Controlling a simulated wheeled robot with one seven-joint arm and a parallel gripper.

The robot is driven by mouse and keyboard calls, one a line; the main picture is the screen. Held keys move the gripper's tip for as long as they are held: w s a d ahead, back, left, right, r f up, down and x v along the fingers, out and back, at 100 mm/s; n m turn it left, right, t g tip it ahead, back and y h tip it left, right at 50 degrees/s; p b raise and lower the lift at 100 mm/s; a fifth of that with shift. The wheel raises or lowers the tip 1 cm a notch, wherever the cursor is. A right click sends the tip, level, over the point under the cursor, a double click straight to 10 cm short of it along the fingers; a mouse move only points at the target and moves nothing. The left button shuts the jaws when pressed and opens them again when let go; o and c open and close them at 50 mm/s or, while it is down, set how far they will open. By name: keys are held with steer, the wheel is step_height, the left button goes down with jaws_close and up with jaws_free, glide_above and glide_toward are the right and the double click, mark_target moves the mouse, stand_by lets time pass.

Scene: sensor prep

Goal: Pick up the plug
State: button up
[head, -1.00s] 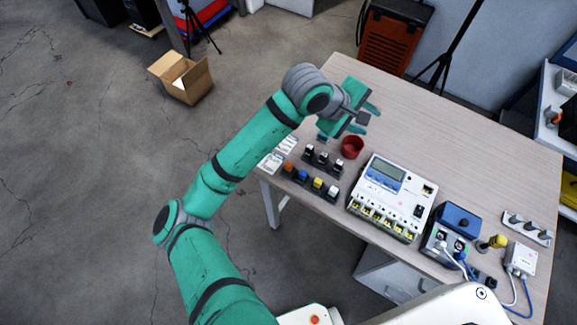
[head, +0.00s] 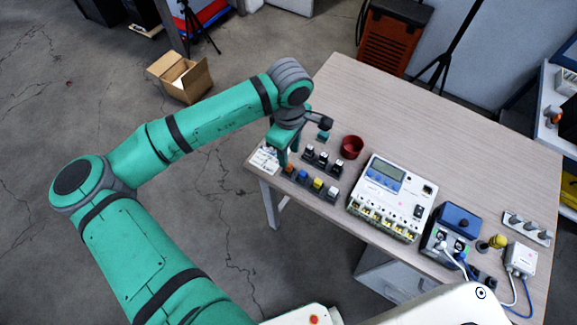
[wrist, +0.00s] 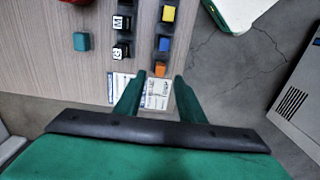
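Several small coloured plugs stand in a dark rack on the table's near left part: an orange plug (head: 289,169), a blue plug (head: 303,175), a yellow plug (head: 318,184) and a white one (head: 333,191). My gripper (head: 284,160) points down over the rack's left end. In the wrist view my gripper (wrist: 159,78) is open and empty. The orange plug (wrist: 161,69) shows just beyond and between its fingertips; I cannot tell the height gap. The blue plug (wrist: 164,44) and yellow plug (wrist: 168,14) follow in line.
A second rack with black-and-white lettered pieces (wrist: 121,50) runs alongside. A teal block (wrist: 81,41) and a red cup (head: 352,147) are near it. Printed cards (wrist: 156,92) lie at the table edge. A white meter unit (head: 391,197) stands right of the racks.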

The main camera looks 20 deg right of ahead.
mark_target(288, 168)
steer(key=shift+a+f, duration=0.2)
steer(key=shift+f, duration=0.4)
steer(key=shift+d+f, duration=0.1)
steer(key=shift+f, duration=2.5)
jaws_close()
